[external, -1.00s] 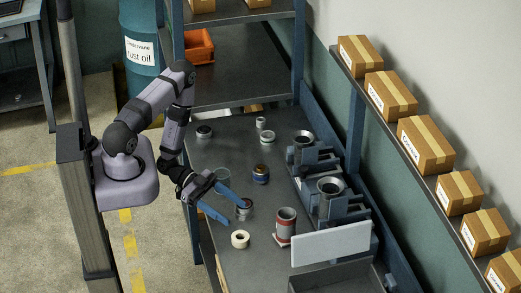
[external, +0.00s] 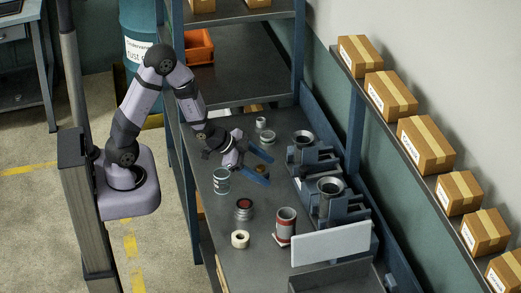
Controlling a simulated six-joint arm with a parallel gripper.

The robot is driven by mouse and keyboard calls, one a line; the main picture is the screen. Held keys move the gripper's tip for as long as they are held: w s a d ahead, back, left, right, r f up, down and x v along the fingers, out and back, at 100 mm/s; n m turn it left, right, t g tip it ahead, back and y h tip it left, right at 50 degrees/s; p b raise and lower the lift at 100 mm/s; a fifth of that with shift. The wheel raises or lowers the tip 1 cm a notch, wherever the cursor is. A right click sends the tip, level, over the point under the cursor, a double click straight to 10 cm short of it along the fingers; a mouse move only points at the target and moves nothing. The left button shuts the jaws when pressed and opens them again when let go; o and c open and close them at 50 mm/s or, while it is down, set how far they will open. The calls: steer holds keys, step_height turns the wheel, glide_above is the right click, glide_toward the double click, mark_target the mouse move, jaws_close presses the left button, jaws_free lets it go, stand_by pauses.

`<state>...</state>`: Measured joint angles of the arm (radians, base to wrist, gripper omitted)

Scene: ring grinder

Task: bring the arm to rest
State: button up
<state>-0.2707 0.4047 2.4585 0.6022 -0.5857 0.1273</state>
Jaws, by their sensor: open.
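My arm reaches out over the grey workbench (external: 215,240) from its base at the left. My gripper (external: 268,171) has its two blue fingers spread, pointing right toward the grinder machines. No held object shows in the gripper.
A clear jar (external: 221,181), a red-topped can (external: 244,209), a tape roll (external: 240,239) and a red-and-grey cylinder (external: 285,227) stand on the bench. Two grinder machines (external: 303,155) (external: 330,200) line its right side. A white panel (external: 332,244) stands in front.

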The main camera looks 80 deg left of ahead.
steer(key=s+d+r+n+g+p, duration=0.1)
steer(key=s+r+n+g, duration=0.1)
steer(key=s, duration=0.5)
steer(key=s+d+r+n+g+y+p, duration=0.1)
steer(key=s+r+n+g, duration=0.1)
steer(key=s, duration=0.5)
steer(key=s+d+r+n+g+p, duration=0.1)
steer(key=s+d+r+g, duration=0.1)
steer(key=s+g, duration=0.3)
steer(key=s+r, duration=0.1)
steer(key=s, duration=0.2)
steer(key=shift+r+n+y, duration=0.25)
steer(key=shift+n+y, duration=0.05)
steer(key=shift+n, duration=0.1)
